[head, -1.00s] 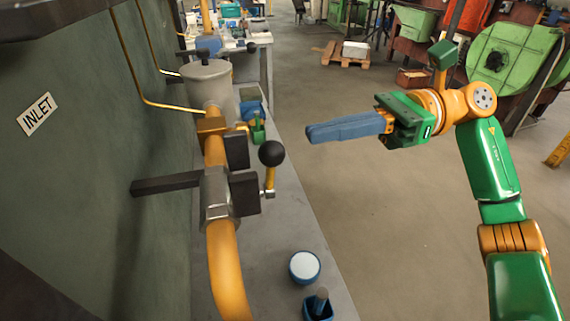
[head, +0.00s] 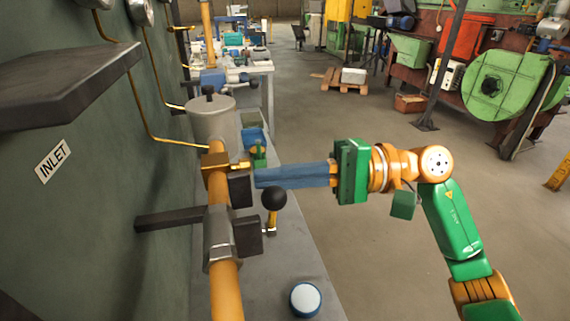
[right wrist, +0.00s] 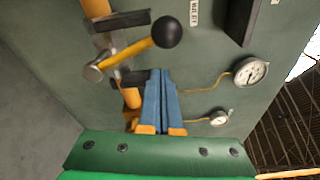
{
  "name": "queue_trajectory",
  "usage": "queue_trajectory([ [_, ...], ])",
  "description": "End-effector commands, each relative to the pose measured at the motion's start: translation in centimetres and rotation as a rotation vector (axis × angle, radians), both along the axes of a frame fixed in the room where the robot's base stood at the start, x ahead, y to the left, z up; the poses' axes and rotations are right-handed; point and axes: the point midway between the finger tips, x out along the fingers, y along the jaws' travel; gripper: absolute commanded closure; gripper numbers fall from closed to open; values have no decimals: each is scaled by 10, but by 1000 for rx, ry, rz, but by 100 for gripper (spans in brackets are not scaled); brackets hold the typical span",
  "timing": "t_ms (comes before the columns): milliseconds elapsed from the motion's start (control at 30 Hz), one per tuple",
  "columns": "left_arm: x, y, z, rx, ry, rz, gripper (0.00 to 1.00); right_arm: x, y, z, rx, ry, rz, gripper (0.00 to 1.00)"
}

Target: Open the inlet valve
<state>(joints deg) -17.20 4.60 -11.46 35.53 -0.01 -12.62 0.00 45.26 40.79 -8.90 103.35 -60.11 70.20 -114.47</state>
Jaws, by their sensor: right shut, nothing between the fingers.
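The inlet valve (head: 218,240) sits on a yellow vertical pipe, near an INLET label (head: 53,161) on the green wall. Its lever is yellow with a black ball knob (head: 274,198); the knob also shows in the right wrist view (right wrist: 168,32). My right gripper (head: 258,178) has long blue fingers, shut and empty. In the head view its tips appear just above and left of the knob, with no visible contact. In the right wrist view the closed fingers (right wrist: 160,75) point toward the pipe, below the lever. My left gripper is not in view.
A dark shelf (head: 70,85) juts from the wall at upper left. A bench (head: 285,265) below holds a round white-topped container (head: 305,299). Gauges (right wrist: 250,71) are on the wall. Open floor lies to the right.

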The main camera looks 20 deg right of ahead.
Motion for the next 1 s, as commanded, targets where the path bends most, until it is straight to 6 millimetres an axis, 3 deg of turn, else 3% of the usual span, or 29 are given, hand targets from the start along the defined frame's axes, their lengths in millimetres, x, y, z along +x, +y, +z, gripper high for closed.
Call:
queue_trajectory([
  [233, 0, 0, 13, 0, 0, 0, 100, -24, -4, 6, -2, 1, -1, 100],
  [1000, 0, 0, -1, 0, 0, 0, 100, -29, -5, 3, -3, -38, 0, 100],
])
